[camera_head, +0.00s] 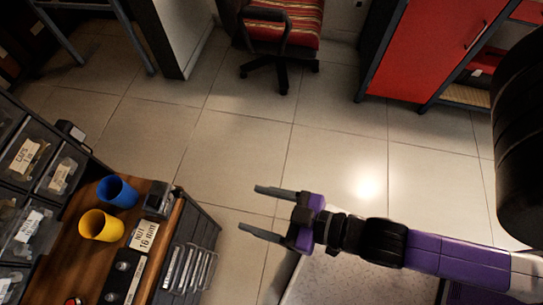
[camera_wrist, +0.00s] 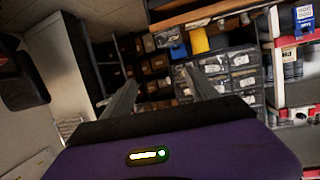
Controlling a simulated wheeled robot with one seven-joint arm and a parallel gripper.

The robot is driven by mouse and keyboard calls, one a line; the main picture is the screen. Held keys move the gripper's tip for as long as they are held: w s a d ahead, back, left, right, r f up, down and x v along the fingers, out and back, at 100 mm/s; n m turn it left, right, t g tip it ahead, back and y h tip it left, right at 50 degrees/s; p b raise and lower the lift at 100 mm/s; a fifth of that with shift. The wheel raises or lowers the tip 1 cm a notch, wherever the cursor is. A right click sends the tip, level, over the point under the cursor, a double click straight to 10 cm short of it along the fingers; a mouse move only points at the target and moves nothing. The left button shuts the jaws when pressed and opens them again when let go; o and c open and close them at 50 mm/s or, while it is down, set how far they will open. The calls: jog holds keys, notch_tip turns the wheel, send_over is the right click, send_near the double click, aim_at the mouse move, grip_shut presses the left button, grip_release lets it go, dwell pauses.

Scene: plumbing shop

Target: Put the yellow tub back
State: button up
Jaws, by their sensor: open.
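The yellow tub (camera_head: 101,226) stands on a brown wooden surface (camera_head: 52,262) at the lower left of the head view. A blue tub (camera_head: 117,191) stands just behind it. My gripper (camera_head: 258,213) is open and empty, held out over the floor to the right of the wooden surface, apart from both tubs. In the wrist view my gripper's fingers (camera_wrist: 160,88) are spread. The yellow tub (camera_wrist: 199,41) and the blue tub (camera_wrist: 178,51) show beyond them, near the drawers.
Grey drawer units (camera_head: 30,165) with labels line the wooden surface's left side. A small labelled block (camera_head: 145,236) sits right of the yellow tub. A striped chair (camera_head: 283,22) and a red cabinet (camera_head: 431,50) stand at the back. The tiled floor (camera_head: 235,125) between is clear.

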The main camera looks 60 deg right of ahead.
jog(key=s+d+r+m+h, duration=0.1)
jog(key=s+d+r+h, duration=0.1)
jog(key=s+d+r, duration=0.2)
notch_tip(320, 180, up, 3)
jog(key=s, duration=0.3)
jog(key=shift+d+t, duration=0.15)
jog(key=shift+t, duration=0.15)
jog(key=shift+r, duration=0.1)
notch_tip(320, 180, up, 3)
jog(key=p, duration=0.3)
dwell(0.3)
